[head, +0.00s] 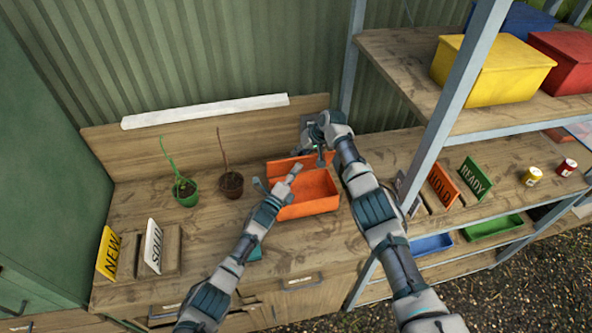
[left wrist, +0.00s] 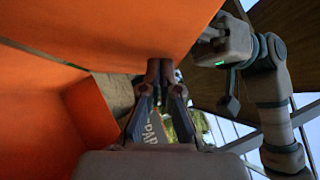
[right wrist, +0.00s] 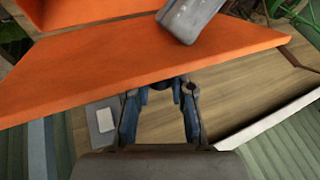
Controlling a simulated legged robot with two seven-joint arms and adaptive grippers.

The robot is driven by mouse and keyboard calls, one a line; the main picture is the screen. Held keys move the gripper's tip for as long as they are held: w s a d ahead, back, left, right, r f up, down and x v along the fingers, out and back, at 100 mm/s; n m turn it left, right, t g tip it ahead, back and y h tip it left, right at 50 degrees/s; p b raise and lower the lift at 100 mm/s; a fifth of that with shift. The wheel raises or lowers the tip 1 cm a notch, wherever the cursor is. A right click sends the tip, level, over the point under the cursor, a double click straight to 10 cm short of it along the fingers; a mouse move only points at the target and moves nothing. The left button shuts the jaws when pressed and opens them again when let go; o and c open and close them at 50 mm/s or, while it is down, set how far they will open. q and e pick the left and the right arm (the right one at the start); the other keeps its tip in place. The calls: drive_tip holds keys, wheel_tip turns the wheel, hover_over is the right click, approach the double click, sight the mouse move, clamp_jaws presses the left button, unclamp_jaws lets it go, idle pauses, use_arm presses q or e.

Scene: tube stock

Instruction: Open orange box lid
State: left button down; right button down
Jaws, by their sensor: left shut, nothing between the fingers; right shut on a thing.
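The orange box (head: 312,203) stands on the wooden bench with its lid (head: 283,167) raised at the back, so the inside shows. My right gripper (head: 321,158) is at the lid's right part, shut on the lid; the right wrist view shows its fingers (right wrist: 165,92) at the edge of the lid (right wrist: 130,70), tips partly hidden. My left gripper (head: 295,170) is shut and empty over the box, close to the lid. In the left wrist view its fingertips (left wrist: 160,66) are against or just beside the orange lid (left wrist: 110,25); contact is unclear.
NEW (head: 107,254) and SOLD-like (head: 153,246) signs stand at the left. A shelf post (head: 440,140) and shelves with yellow (head: 490,72) and red boxes are at the right.

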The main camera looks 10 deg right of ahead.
drive_tip(key=shift+s+d+f, duration=0.1)
drive_tip(key=shift+d+f, duration=0.05)
drive_tip(key=shift+f, duration=0.2)
use_arm(q)
drive_tip(key=shift+w+r+y, duration=0.3)
drive_tip(key=shift+w, duration=0.2)
drive_tip(key=shift+w+n, duration=0.3)
drive_tip(key=shift+w, duration=0.1)
use_arm(e)
drive_tip(key=shift+f, duration=0.1)
drive_tip(key=c, duration=1)
unclamp_jaws()
drive_tip(key=shift+c, duration=0.2)
use_arm(q)
drive_tip(key=shift+d, duration=0.1)
use_arm(e)
drive_tip(key=shift+r, duration=0.2)
